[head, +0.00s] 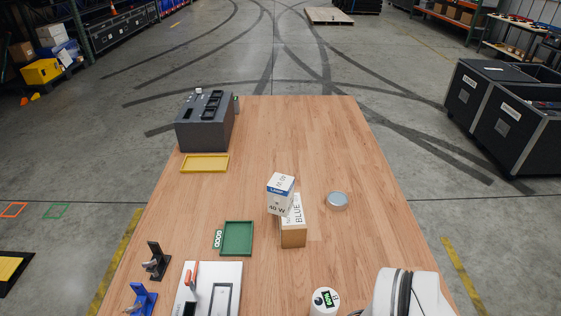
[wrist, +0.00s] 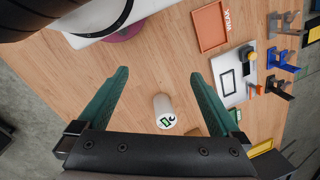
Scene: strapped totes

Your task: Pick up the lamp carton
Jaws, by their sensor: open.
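The lamp carton (head: 281,193) is a small white and blue box marked "40 W" in the middle of the wooden table in the head view. It looks tilted and overlaps the back left of a brown carton marked "BLUE" (head: 293,233); I cannot tell whether it rests on that carton or stands behind it. My gripper (wrist: 158,76) shows in the wrist view with its two green fingers wide apart and nothing held. A white cylinder with a green label (wrist: 165,112) stands below the fingers. The lamp carton does not show in the wrist view.
In the head view, a round tin (head: 337,201) sits right of the cartons. A green tray (head: 237,250) lies to their left, a yellow tray (head: 204,155) and grey machine (head: 204,133) farther back. An orange tray (wrist: 207,29) shows in the wrist view. The table's far right is clear.

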